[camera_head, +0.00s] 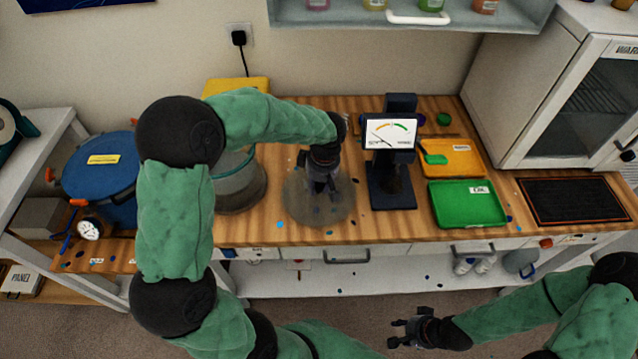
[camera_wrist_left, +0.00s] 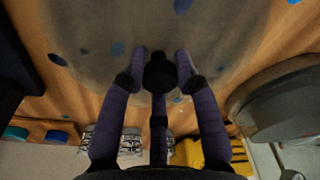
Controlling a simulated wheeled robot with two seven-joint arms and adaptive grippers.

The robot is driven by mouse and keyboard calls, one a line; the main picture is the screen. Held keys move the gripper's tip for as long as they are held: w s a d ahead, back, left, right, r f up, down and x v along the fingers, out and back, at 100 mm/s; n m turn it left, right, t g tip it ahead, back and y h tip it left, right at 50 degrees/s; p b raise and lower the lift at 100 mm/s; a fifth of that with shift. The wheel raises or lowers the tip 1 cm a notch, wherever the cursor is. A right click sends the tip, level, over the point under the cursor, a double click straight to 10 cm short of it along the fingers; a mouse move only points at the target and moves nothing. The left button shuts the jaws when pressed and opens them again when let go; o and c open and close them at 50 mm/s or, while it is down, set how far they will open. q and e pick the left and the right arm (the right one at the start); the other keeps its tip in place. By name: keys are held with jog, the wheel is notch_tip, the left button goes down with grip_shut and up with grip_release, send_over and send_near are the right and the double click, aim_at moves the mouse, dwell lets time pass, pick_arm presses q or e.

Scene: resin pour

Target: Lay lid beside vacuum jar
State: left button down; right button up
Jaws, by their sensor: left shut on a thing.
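The lid (camera_head: 298,208), a round, see-through greyish disc, lies flat at the bench surface to the right of the vacuum jar; I cannot tell if it touches the wood. It also fills the top of the left wrist view (camera_wrist_left: 95,28). My left gripper (camera_head: 322,190) points down over the lid's middle, its fingers shut around the black knob (camera_wrist_left: 160,72). The vacuum jar (camera_head: 240,187) is clear glass with a teal rim, partly hidden behind my left arm. My right gripper (camera_head: 408,332) is open and empty in front of the bench.
A blue pot with a gauge (camera_head: 100,172) stands left. Small coloured spots dot the bench (camera_head: 270,235).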

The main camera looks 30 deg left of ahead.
aim_at(319, 184)
pick_arm(q)
jog(key=shift+f, duration=0.2)
jog(key=c, duration=0.8)
grip_release()
jog(key=shift+c, duration=0.2)
jog(key=shift+r+p, duration=2.3)
jog(key=shift+r, duration=1.75)
jog(key=shift+f, duration=0.1)
